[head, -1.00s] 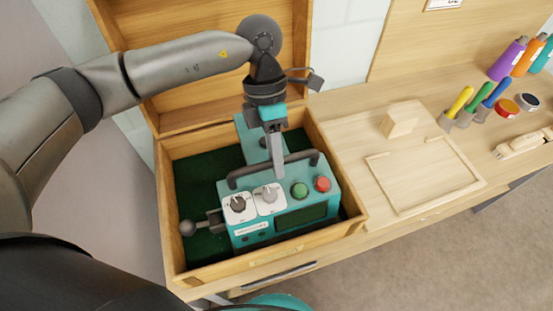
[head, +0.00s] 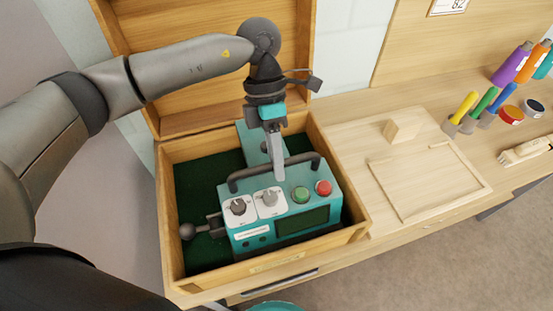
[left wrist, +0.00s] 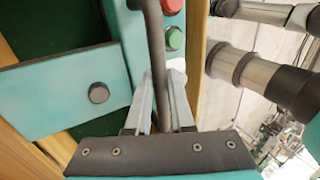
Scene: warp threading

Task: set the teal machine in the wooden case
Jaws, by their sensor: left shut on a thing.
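The teal machine (head: 290,222) is inside the open wooden case (head: 265,264), within its walls and over the dark green lining. It has two dials, a green button, a red button, a dark screen and a dark carry handle on top. My left gripper (head: 277,172) points down and is shut on the handle. In the left wrist view the fingers (left wrist: 160,105) close around the dark handle bar, beside the machine's teal body (left wrist: 60,88). Whether the machine's underside touches the lining is hidden. My right gripper is not in view.
The case lid (head: 210,60) stands open at the back. To the right, a shallow wooden tray (head: 430,182) and a wooden block (head: 402,127) are on the table.

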